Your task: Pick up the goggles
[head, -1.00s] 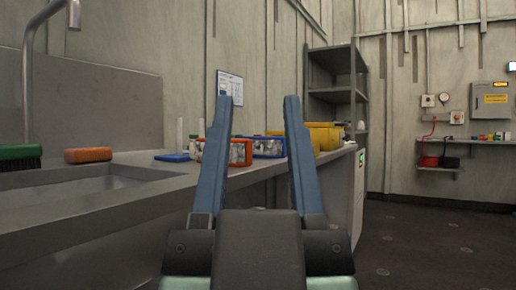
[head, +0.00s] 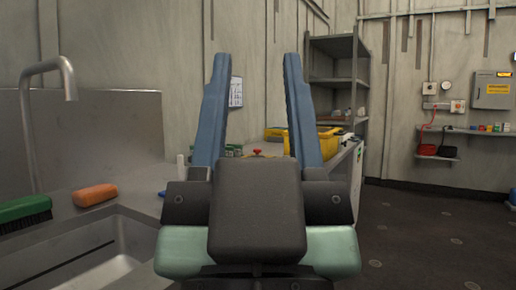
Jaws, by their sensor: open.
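I cannot make out any goggles in the head view. My gripper (head: 257,56) is open, its two blue fingers pointing up and wide apart with nothing between them. It stands in front of the far part of the grey counter and hides much of what is on it. Between the fingers a small red knob-like thing (head: 257,152) and part of a yellow bin (head: 274,134) show. A larger yellow bin (head: 326,142) is partly behind the right finger. Some small items near it are too small to tell.
A sink (head: 75,262) with a tap (head: 69,80), an orange sponge (head: 95,195) and a green brush (head: 24,211) are at left. A grey shelf unit (head: 338,82) stands behind the counter. The dark floor (head: 430,235) at right looks clear.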

